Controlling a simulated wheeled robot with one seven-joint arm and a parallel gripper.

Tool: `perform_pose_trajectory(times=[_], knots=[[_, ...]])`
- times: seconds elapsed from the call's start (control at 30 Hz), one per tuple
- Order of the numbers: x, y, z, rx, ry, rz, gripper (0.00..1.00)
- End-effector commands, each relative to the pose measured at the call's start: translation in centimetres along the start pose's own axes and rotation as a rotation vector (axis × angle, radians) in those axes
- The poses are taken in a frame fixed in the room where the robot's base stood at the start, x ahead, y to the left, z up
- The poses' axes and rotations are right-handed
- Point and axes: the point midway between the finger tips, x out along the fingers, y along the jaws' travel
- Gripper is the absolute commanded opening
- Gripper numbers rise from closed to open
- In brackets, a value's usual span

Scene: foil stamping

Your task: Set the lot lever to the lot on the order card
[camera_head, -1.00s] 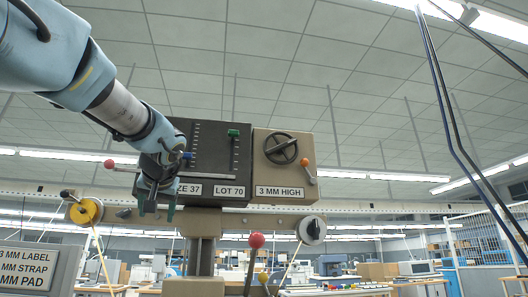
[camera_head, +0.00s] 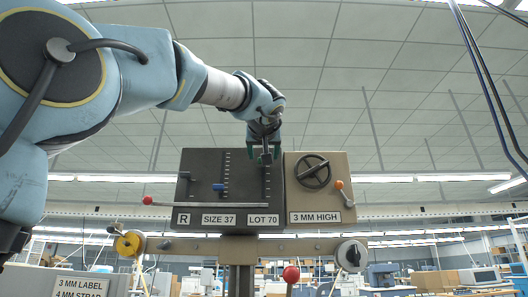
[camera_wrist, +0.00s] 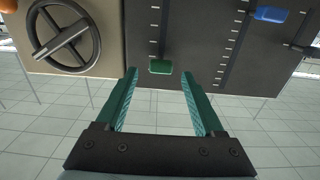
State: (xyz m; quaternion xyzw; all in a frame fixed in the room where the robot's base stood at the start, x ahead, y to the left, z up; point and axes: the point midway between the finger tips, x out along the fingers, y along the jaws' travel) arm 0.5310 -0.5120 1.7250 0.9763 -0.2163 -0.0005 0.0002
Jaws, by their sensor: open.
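The lot lever has a green knob (camera_wrist: 160,66) in a vertical slot with tick marks, above the label LOT 70 (camera_head: 263,219) on the dark machine panel (camera_head: 200,168). In the head view my gripper (camera_head: 264,155) is in front of the slot's upper part and hides the knob. In the wrist view my open green fingers (camera_wrist: 159,76) point at the panel, with the knob between their tips in the picture. I cannot tell whether the tips reach around it. No order card can be made out.
Left of the lot slot is a blue knob (camera_head: 218,187) above SIZE 37. A red-tipped rod (camera_head: 148,200) runs across the panel's front below. On the right are a black handwheel (camera_head: 313,171) and an orange-tipped lever (camera_head: 340,185). A sign (camera_head: 80,284) stands lower left.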

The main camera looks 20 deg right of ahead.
Motion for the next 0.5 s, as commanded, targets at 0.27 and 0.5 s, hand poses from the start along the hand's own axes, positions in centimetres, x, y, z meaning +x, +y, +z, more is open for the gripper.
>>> perform_pose_trajectory(times=[0.27,0.5], knots=[[2.8,0.0,-0.1,0.001,-0.001,0.000,0.70],[2.9,0.0,0.0,0.001,0.001,0.000,0.70]])
